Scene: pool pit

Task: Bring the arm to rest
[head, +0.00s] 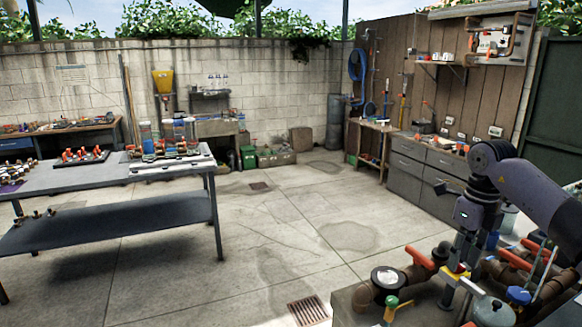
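My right arm comes in from the right edge and bends down over a bench (345,306) with brown pipework. My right gripper (452,288) points down among the fittings at the lower right, close to a yellow part and a red-handled pipe. It is small and dark here. I cannot tell whether its fingers are open or shut, or whether they touch anything. My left arm and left gripper are not in view.
Brown pipes (418,274), a round black-rimmed fitting (388,277) and a grey domed pot (492,312) crowd the bench around the gripper. A grey two-level table (110,222) stands at left. Grey cabinets (425,180) line the right wall. The concrete floor between is clear, with drain grates (307,311).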

